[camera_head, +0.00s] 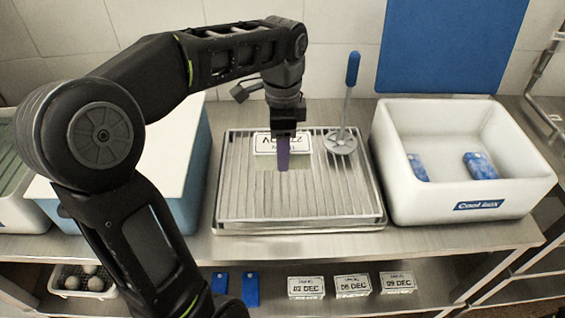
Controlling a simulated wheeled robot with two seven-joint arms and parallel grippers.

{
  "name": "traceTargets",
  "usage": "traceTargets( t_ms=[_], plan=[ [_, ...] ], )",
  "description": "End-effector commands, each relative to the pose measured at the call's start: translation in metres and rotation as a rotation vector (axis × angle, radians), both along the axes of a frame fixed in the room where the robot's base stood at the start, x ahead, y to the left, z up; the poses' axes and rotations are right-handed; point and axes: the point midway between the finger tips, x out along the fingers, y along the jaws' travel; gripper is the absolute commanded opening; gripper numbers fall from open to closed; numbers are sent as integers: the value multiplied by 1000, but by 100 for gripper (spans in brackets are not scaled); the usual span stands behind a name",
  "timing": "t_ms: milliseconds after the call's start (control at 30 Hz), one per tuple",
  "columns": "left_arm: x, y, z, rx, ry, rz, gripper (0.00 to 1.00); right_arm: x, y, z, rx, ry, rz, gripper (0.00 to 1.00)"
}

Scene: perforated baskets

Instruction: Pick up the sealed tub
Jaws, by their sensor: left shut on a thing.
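A pale tub (302,143) with a white label on top is over the wire rack of the metal tray (232,185), near its back middle. My left gripper (283,158) comes down on it from above and is shut on it. The gripper covers part of the label, and the tub's lower part is hard to make out. I cannot tell whether the tub touches the rack. My right gripper is not in view.
A blue-handled tool with a round head (341,142) is at the tray's back right. A white cool box (388,165) holding blue packs (480,166) stands to the right. A blue bin with a pale lid (165,150) stands left. Dated tubs (352,285) sit on the lower shelf.

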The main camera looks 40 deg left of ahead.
Motion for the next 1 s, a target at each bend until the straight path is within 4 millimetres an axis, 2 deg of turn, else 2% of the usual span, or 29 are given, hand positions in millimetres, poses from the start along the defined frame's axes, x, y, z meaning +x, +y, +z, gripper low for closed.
traceTargets(
  t_ms=[100,200,833,1000],
  plan=[
    [1,0,17,1,-3,-1,0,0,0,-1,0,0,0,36],
    [1,0,23,0,-2,-1,0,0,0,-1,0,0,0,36],
    [0,0,24,1,-1,-1,0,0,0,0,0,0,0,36],
    [0,0,30,1,-1,-2,0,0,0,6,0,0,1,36]
  ],
)
